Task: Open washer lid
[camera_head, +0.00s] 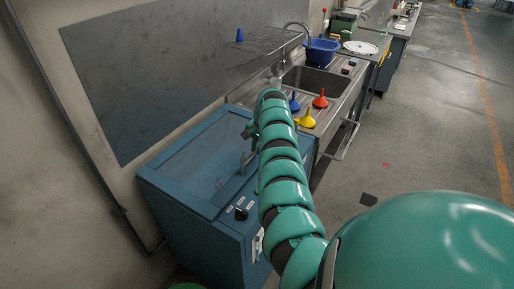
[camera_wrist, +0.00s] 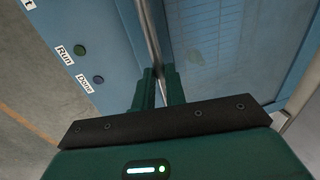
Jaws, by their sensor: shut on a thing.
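The blue washer (camera_head: 205,240) stands against the wall at the lower left in the head view. Its lid (camera_head: 185,165), a blue frame with a paler panel, lies flat on top and looks closed. In the wrist view my gripper (camera_wrist: 160,76) has its dark green fingers on either side of a thin metal handle (camera_wrist: 150,35) at the lid's edge, and is shut on it. The lid panel (camera_wrist: 205,45) lies right of the handle. The control strip with its Run button (camera_wrist: 81,50) lies left. My arm hides part of the washer's right side in the head view.
A steel sink counter (camera_head: 335,95) adjoins the washer on the far side, with yellow (camera_head: 306,119) and red (camera_head: 320,99) funnels and a blue basin (camera_head: 321,52). A grey wall panel (camera_head: 170,75) rises behind the washer. Open floor (camera_head: 420,130) lies to the right.

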